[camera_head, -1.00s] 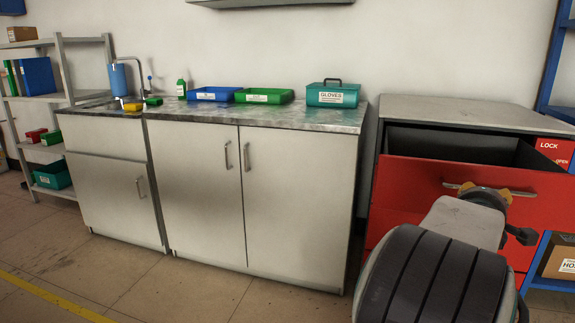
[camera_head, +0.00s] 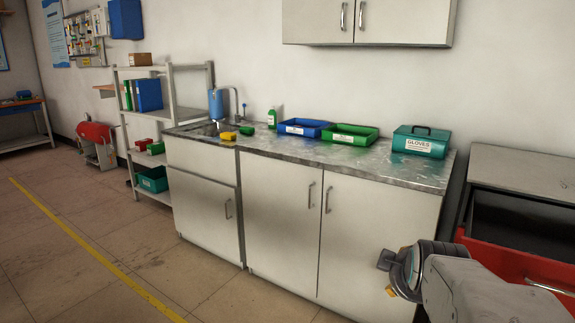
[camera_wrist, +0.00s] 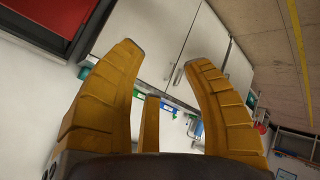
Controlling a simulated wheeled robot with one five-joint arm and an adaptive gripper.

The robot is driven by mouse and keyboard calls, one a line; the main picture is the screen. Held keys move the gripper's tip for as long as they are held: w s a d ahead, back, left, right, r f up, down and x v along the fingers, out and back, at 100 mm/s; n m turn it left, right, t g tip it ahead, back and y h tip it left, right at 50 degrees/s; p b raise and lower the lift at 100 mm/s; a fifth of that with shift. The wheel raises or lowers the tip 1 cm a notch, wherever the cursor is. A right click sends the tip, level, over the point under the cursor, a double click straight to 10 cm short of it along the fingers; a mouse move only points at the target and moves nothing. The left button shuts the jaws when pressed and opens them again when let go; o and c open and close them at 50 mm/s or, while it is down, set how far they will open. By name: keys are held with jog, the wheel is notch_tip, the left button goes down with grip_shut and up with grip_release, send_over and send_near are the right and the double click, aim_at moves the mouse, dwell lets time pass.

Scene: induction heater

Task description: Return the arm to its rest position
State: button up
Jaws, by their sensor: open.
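My arm shows at the lower right of the head view, with its wrist and a little of my gripper (camera_head: 391,277) in front of the white base cabinet. In the wrist view the orange-yellow fingers of my gripper (camera_wrist: 165,58) are spread wide. Nothing is between them. A red drawer (camera_head: 520,268) stands open at the right of the head view, and a red surface fills the top left of the wrist view. My gripper is left of the drawer and apart from it.
The white base cabinet (camera_head: 265,225) carries a blue tray (camera_head: 303,128), a green tray (camera_head: 349,135) and a teal gloves box (camera_head: 421,142). A shelf rack (camera_head: 173,95) stands left of it. The floor (camera_head: 90,250) at the left is clear.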

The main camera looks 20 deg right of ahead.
jog(key=s+a+r+g+y+p, duration=0.1)
jog(key=s+a+r+y+p, duration=0.1)
jog(key=s+a+p, duration=0.2)
jog(key=s+a+r+m+g+y+p, duration=0.1)
jog(key=s+a+r+p, duration=0.2)
jog(key=a, duration=0.7)
jog(key=s+a+r+g+y+p, duration=0.2)
jog(key=s+a+p, duration=0.2)
jog(key=a+p, duration=0.3)
jog(key=shift+s+a+r+m+y, duration=0.3)
jog(key=shift+s+a+r+m, duration=0.1)
jog(key=shift+a, duration=0.2)
